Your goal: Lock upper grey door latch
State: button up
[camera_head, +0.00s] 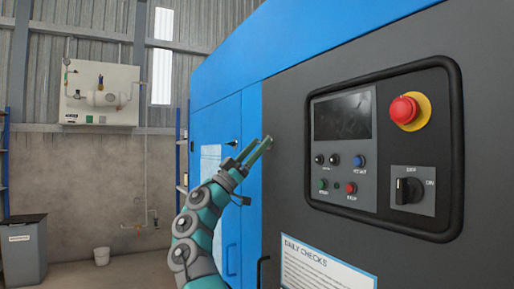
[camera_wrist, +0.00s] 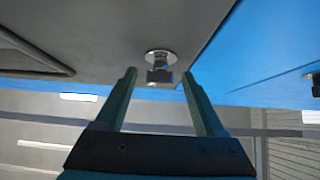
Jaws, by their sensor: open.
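My gripper (camera_head: 257,148) is open and points at this edge. In the wrist view, my gripper's fingers (camera_wrist: 159,74) stand apart, one on each side of the latch knob in the picture. The knob appears at or just beyond the tips; I cannot tell whether anything touches. The latch's turn position is unclear.
The grey door carries a control panel (camera_head: 345,150) with a red stop button (camera_head: 404,110) and a rotary switch (camera_head: 408,190). A second latch (camera_head: 262,262) is lower on the door edge. Blue doors (camera_head: 228,115) are left of it. A bin (camera_head: 24,250) stands far left.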

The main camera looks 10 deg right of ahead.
jog(key=shift+f, duration=0.1)
jog(key=b+v, duration=0.2)
jog(key=v, duration=0.5)
jog(key=shift+a+f+b, duration=0.25)
jog(key=shift+b, duration=0.1)
jog(key=shift+s, duration=0.1)
